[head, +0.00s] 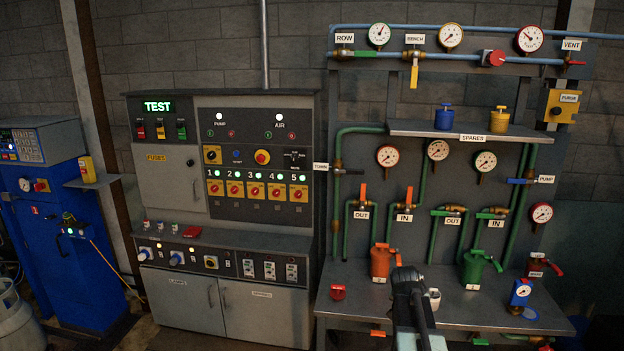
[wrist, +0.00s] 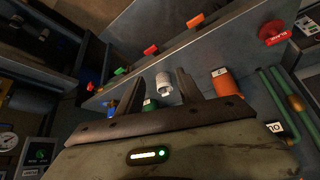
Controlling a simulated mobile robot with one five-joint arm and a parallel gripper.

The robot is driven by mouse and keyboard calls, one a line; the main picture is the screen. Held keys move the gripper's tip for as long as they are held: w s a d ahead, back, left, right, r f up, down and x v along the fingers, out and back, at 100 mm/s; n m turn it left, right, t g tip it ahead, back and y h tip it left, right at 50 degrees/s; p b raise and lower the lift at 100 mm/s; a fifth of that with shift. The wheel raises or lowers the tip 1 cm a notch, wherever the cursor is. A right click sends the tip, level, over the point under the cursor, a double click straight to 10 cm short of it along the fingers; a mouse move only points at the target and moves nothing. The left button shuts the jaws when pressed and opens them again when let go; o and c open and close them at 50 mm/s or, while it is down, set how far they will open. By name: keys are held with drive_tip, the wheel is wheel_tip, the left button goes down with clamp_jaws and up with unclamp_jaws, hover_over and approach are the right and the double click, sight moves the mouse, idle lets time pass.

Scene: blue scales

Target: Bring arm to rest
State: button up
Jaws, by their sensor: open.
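My gripper (head: 408,278) is over the front part of the grey bench (head: 350,308) in the head view, with my arm coming up from the bottom edge. In the wrist view my gripper (wrist: 160,76) has its two fingers apart. A small white cylinder (wrist: 163,86) shows between and beyond the fingers. I cannot tell how far it is from them. A white item (head: 434,298) stands on the bench just right of my gripper in the head view. Nothing is seen held.
An orange canister (head: 380,262) and a green canister (head: 473,268) stand behind my gripper on the bench. A blue gauge unit (head: 520,292) is at right, a red item (head: 338,292) at left. Pipes and valves rise behind. A control cabinet (head: 235,165) stands left.

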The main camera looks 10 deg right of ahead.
drive_tip(key=s+a+f+n+g+y, duration=0.1)
drive_tip(key=a+n, duration=0.1)
drive_tip(key=a, duration=0.8)
drive_tip(key=s+a+f+n+y, duration=0.1)
drive_tip(key=a+n, duration=0.1)
drive_tip(key=a, duration=0.8)
drive_tip(key=s+a+f+n+g+y, duration=0.1)
drive_tip(key=s+a+n+y, duration=0.1)
drive_tip(key=a, duration=0.7)
drive_tip(key=s+a+f+n+g+y, duration=0.1)
drive_tip(key=s+a+n+g, duration=0.1)
drive_tip(key=s, duration=0.6)
drive_tip(key=shift+a+n, duration=0.7)
drive_tip(key=shift+a, duration=0.5)
drive_tip(key=shift+c, duration=0.8)
drive_tip(key=shift+d, duration=0.15)
